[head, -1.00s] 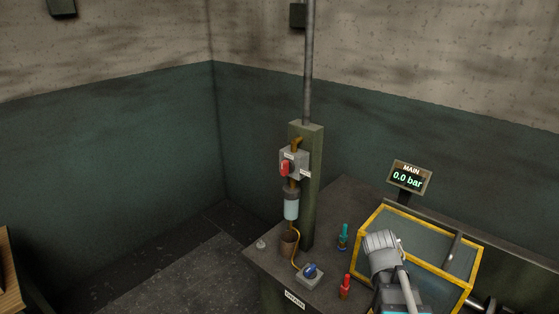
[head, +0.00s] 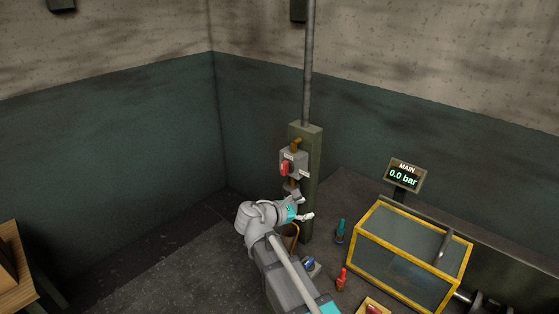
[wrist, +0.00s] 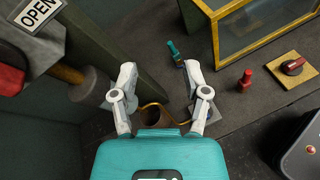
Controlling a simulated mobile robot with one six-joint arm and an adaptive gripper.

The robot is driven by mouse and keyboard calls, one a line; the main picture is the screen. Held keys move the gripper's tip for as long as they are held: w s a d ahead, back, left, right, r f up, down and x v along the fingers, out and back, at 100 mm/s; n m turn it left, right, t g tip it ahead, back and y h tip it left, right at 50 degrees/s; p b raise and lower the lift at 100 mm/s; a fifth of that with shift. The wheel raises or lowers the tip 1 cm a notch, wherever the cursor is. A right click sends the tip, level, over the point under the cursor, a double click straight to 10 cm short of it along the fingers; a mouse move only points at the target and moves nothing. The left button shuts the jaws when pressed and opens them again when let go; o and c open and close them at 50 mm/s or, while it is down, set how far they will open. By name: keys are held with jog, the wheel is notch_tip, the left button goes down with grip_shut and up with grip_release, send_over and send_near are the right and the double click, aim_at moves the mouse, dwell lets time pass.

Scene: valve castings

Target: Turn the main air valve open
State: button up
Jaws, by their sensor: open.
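The main air valve is a grey box with a red handle (head: 284,168) on a green post (head: 312,150), with a brass elbow above it. In the wrist view the red handle (wrist: 12,78) is cut off at the left edge, near an OPEN label (wrist: 37,12). My gripper (head: 304,206) is below the valve, in front of the post, and hides most of the filter bowl. In the wrist view my gripper (wrist: 160,75) has its fingers spread, with nothing between them. It is apart from the handle. The MAIN display (head: 404,175) reads 0.0 bar.
A yellow-framed clear box (head: 410,255) stands on the bench at right. A teal-topped item (head: 341,231), a red-topped item (head: 342,279) and a blue knob (head: 309,264) are near the post. A yellow hose (wrist: 153,105) runs below my fingers.

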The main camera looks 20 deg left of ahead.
aim_at(282, 167)
jog(key=s+a+r+n+t+p, duration=0.1)
jog(key=s+a+r+n+t, duration=0.1)
jog(key=a, duration=0.5)
jog(key=s+a+r+n+t+y+p, duration=0.1)
jog(key=s+a+r+n+t, duration=0.2)
jog(key=a+r+n, duration=0.2)
jog(key=shift+s+a+r+y, duration=0.25)
jog(key=shift+a+r, duration=0.45)
jog(key=shift+a, duration=0.45)
jog(key=shift+w, duration=0.15)
jog(key=x, duration=1.3)
jog(key=shift+w+d, duration=0.15)
jog(key=shift+w, duration=0.15)
